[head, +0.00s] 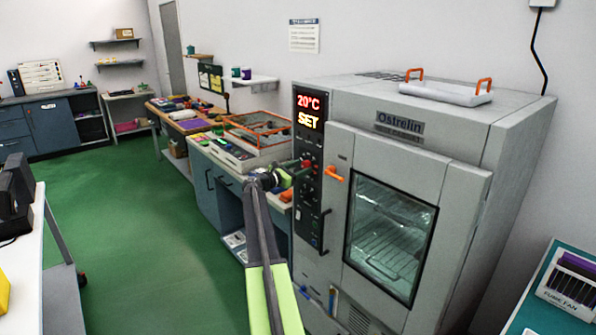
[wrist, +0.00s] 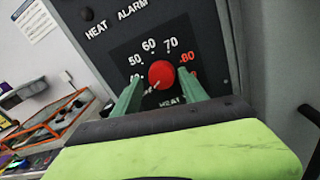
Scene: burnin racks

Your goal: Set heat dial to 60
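The heat dial is a round red knob (wrist: 161,74) on a dark panel, with a scale showing 50, 60 and 70 in white and 80 in red. A pale pointer mark shows at its lower left, well away from 60. My gripper (wrist: 161,83) is open, with one green finger on each side of the knob and gaps visible between. Whether the fingertips reach the knob's depth is unclear. In the head view, my gripper (head: 285,176) is at the oven's control panel (head: 309,200). The display (head: 308,110) reads 20°C and SET.
The grey oven (head: 390,215) has a closed glass door and an orange latch (head: 333,174) right of the panel. A workbench with an orange-framed tray (head: 262,128) stands left of the oven. A white table (head: 25,260) is at the left. Green floor between is clear.

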